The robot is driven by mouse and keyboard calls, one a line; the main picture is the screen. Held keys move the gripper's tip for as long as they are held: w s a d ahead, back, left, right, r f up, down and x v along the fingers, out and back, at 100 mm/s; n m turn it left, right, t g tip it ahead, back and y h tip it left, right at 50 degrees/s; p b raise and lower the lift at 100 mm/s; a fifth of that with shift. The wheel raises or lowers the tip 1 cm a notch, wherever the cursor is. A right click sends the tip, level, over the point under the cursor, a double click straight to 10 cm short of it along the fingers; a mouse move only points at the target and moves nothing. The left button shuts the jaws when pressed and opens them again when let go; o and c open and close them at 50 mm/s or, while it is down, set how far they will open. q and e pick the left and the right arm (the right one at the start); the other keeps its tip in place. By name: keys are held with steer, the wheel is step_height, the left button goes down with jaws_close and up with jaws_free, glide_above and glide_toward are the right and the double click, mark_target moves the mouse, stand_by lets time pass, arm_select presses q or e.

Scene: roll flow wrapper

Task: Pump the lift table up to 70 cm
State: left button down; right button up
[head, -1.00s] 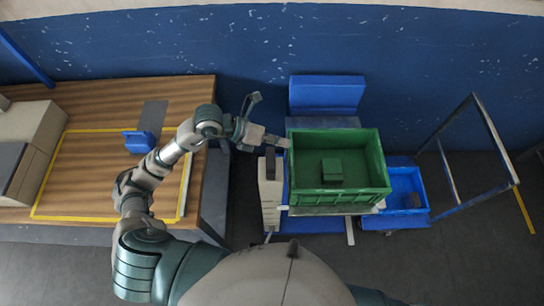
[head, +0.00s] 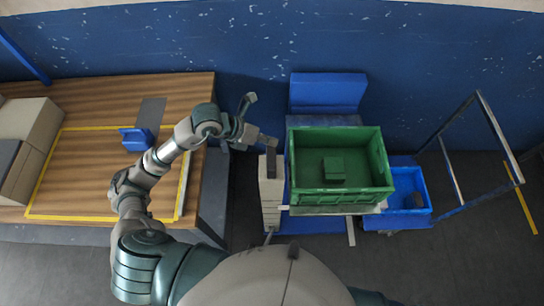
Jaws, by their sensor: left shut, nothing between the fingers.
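The lift table's light plate (head: 335,210) shows as a thin edge under a green crate (head: 377,160). A pale grey box-like unit (head: 271,192) stands at its left side, with a dark upright bar (head: 270,163) on it that may be the pump lever. My left gripper (head: 271,143) is shut and empty, just above the top of this bar and left of the crate. I cannot tell if it touches the bar. A thin grey piece (head: 248,103) sticks up by the wrist. The table's height cannot be read. My right gripper is not in view.
A wooden bench (head: 95,100) with a blue holder (head: 136,138) is at left.

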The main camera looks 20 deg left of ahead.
mark_target(269, 156)
arm_select(q)
steer(key=f, duration=0.1)
steer(key=f+b, duration=0.2)
steer(key=f, duration=0.1)
steer(key=shift+a, duration=0.25)
steer(key=shift+d+f+b, duration=0.1)
steer(key=shift+f+b, duration=0.4)
steer(key=shift+b, duration=0.05)
steer(key=shift+d, duration=0.15)
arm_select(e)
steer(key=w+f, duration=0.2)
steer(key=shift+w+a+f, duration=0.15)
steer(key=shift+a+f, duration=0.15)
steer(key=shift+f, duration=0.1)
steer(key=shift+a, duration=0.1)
arm_select(q)
steer(key=shift+f, duration=0.1)
steer(key=shift+f+b, duration=0.35)
steer(key=shift+b, duration=0.05)
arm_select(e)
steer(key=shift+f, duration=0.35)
